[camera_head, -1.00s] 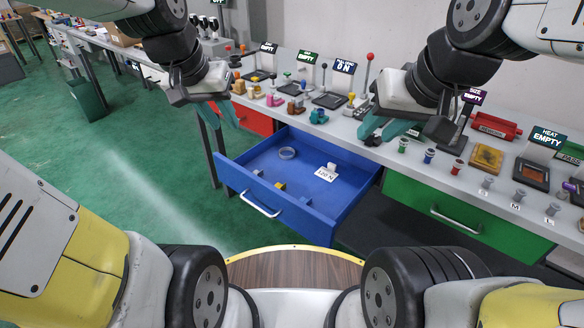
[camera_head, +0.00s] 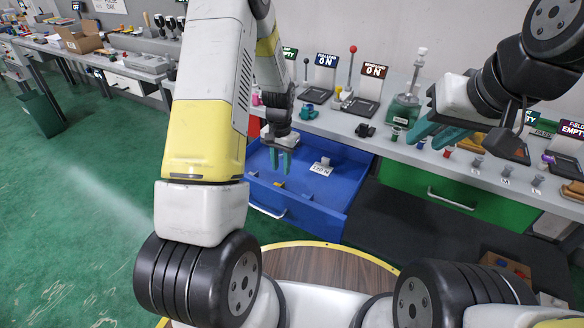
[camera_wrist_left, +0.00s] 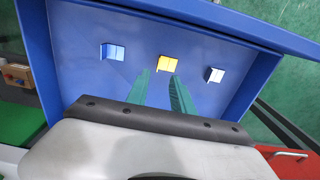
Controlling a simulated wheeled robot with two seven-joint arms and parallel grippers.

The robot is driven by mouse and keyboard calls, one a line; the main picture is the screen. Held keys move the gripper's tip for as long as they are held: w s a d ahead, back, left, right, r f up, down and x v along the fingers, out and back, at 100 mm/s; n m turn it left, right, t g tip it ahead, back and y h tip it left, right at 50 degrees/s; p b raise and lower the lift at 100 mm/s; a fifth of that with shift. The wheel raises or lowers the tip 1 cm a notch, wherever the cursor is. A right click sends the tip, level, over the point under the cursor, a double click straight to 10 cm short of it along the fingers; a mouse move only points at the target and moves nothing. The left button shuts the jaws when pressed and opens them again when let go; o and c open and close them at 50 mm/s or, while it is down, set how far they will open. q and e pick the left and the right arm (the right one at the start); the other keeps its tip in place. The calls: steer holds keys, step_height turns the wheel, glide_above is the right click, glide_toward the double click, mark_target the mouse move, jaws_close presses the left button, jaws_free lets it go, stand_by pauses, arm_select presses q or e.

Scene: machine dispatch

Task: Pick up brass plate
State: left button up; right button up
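The brass plate appears as a small yellow block lying in the open blue drawer; it shows in the head view (camera_head: 280,185) and in the left wrist view (camera_wrist_left: 167,63). My left gripper (camera_head: 280,168) reaches down into the drawer from above. Its teal fingers (camera_wrist_left: 158,80) are apart with nothing between them, and in the wrist view their tips point toward the yellow block, just short of it in the picture. My right gripper (camera_head: 430,136) is over the bench on the right, its teal fingers apart and empty.
The blue drawer (camera_head: 325,222) has walls around the fingers. A closed green drawer (camera_head: 430,186) is to the right. Levers and signs stand on the bench.

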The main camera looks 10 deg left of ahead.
mark_target(278, 185)
arm_select(q)
steer(key=f, duration=0.7)
steer(key=shift+d, duration=0.2)
jaws_close()
stand_by(1.1)
